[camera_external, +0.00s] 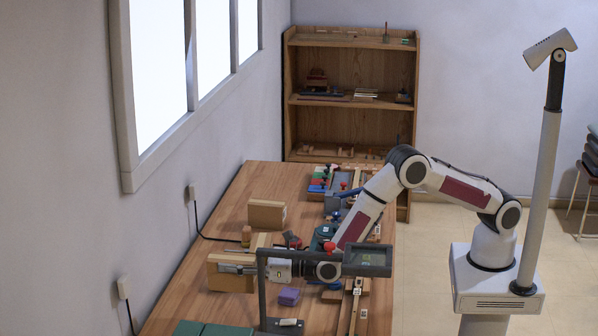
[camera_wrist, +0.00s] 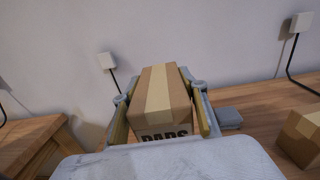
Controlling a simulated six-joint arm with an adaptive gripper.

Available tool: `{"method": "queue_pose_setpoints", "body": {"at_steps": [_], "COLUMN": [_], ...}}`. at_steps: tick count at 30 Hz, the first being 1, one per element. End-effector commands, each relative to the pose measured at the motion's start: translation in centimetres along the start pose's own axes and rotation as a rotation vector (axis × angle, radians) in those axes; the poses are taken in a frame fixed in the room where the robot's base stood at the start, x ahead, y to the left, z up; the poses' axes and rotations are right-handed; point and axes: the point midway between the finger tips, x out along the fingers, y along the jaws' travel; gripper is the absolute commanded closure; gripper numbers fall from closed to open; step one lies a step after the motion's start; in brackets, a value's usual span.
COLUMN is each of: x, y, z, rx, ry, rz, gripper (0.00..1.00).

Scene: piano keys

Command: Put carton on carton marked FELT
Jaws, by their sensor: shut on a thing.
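My gripper (camera_external: 228,268) is shut on a brown carton (camera_external: 226,281) at the left side of the bench, near the wall. In the wrist view the held carton (camera_wrist: 165,88) sits between both fingers, with a pale tape strip on top. Dark letters that look like PADS show on its near face, partly hidden by my gripper. I cannot tell whether it touches the bench. Another brown carton (camera_external: 267,214) stands on the bench farther back; a carton also shows at the right edge of the wrist view (camera_wrist: 302,136). No FELT marking is readable in either view.
The wooden bench (camera_external: 222,222) has clear room along the wall. Wall outlets (camera_external: 192,193) have hanging black cords. A purple block (camera_external: 289,296), a green box (camera_external: 205,329) and a dark stand (camera_external: 262,290) are close to my arm. Tools and parts crowd the bench's right side.

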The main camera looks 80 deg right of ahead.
Motion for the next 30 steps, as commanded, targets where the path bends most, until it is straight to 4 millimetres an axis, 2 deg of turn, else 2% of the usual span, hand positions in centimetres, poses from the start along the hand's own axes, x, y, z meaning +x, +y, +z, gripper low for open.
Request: {"method": "queue_pose_setpoints", "body": {"at_steps": [8, 14, 20, 30], "x": [0.3, 1.3, 2.8, 4.7], "y": [-0.9, -4.3, -10.1, -21.4], "z": [0.1, 0.4, 1.3, 3.4], "rx": [0.0, 0.0, 0.001, 0.001], "ry": [-0.002, -0.002, -0.004, -0.004], "rz": [-0.012, -0.056, -0.131, -0.284], "gripper": [0.85, 0.85, 0.85, 0.85]}}
